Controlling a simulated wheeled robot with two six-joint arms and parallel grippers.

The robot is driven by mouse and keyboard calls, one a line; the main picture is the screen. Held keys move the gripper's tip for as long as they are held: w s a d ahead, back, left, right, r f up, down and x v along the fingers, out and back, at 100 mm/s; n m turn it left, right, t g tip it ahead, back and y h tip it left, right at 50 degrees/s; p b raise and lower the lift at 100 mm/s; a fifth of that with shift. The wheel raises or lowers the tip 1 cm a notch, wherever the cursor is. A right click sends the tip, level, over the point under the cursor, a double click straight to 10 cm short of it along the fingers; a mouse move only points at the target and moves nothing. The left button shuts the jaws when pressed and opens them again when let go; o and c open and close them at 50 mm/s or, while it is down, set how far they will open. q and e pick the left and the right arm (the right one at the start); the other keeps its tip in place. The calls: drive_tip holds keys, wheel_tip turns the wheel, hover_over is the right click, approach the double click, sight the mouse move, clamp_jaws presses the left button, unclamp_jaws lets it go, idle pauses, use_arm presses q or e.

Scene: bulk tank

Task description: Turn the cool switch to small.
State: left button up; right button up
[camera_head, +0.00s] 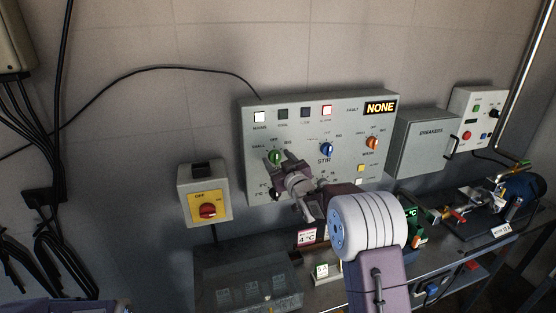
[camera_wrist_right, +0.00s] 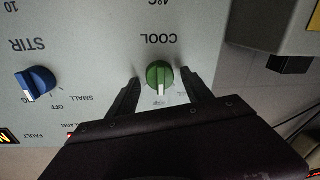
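The green COOL switch (camera_head: 275,156) is on the left part of the grey control panel (camera_head: 350,170). The wrist view shows the green switch (camera_wrist_right: 159,77) upside down, its white mark pointing down the picture, toward a partly hidden label that seems to read OFF. The SMALL label by it is mostly hidden by a finger. My right gripper (camera_head: 275,163) is at the switch. In the wrist view the fingers of my right gripper (camera_wrist_right: 160,88) are open, one on each side of the switch, with gaps. My left gripper is not in view.
A blue STIR switch (camera_head: 327,149) and an orange WASH switch (camera_head: 372,143) are right of the green one. A clear box (camera_head: 245,285) stands on the bench below.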

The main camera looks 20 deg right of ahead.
clamp_jaws()
drive_tip(key=shift+f+n+b, duration=0.15)
drive_tip(key=shift+n+b, duration=0.65)
drive_tip(key=shift+b, duration=0.2)
drive_tip(key=n+b, duration=0.3)
drive_tip(key=shift+a, duration=0.1)
drive_tip(key=n+b, duration=0.3)
drive_tip(key=shift+n+g+b, duration=0.3)
drive_tip(key=shift+n+b, duration=0.05)
drive_tip(key=shift+n, duration=0.05)
drive_tip(key=shift+a+n+b, duration=0.1)
drive_tip(key=shift+n+b, duration=0.45)
drive_tip(key=shift+n, duration=0.05)
drive_tip(key=shift+r, duration=0.2)
drive_tip(key=shift+o, duration=1)
unclamp_jaws()
